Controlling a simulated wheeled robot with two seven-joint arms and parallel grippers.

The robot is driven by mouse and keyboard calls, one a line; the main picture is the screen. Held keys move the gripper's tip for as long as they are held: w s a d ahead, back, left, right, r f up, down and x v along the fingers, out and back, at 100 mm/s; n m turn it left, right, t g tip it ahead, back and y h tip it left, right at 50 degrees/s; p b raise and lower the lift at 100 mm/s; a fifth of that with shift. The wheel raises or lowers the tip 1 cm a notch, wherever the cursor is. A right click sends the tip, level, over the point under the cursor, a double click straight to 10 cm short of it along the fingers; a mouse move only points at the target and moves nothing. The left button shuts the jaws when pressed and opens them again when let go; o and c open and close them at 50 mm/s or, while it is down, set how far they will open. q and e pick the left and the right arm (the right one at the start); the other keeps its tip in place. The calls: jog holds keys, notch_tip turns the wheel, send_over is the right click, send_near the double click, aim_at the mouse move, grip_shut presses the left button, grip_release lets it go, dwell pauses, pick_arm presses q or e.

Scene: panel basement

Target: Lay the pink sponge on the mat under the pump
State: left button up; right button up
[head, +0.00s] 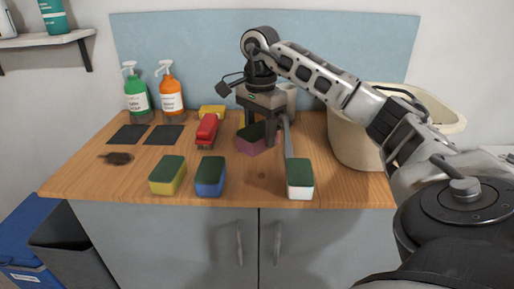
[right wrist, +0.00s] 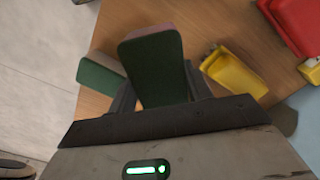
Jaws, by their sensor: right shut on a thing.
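My right gripper (head: 262,130) is shut on the pink sponge (head: 249,141), over the middle of the wooden counter. The sponge has a dark green top. In the right wrist view the held sponge (right wrist: 155,68) shows its green face and a pink edge. Whether it touches the counter is unclear. Two dark square mats, a left one (head: 128,134) and a right one (head: 163,135), lie on the counter at left. A green pump bottle (head: 137,98) stands behind the left mat and an orange pump bottle (head: 171,95) behind the right one. My left gripper is out of view.
Yellow (head: 167,176), blue (head: 210,177) and white (head: 300,180) sponges with green tops stand along the front edge. A red object (head: 207,130) and a yellow one (head: 212,111) lie between gripper and mats. A dark lump (head: 117,158) lies at left; a beige tub (head: 352,140) stands right.

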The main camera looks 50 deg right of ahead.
aim_at(257, 162)
jog(key=w+f, duration=0.1)
jog(key=d+f, duration=0.1)
jog(key=w+d+f, duration=0.1)
jog(key=f, duration=0.1)
jog(key=shift+w, duration=0.3)
jog(key=shift+f+p, duration=0.3)
jog(key=shift+f, duration=1.1)
jog(key=shift+f, duration=0.1)
jog(key=o, duration=0.5)
jog(key=shift+f, duration=0.1)
jog(key=shift+o, duration=0.8)
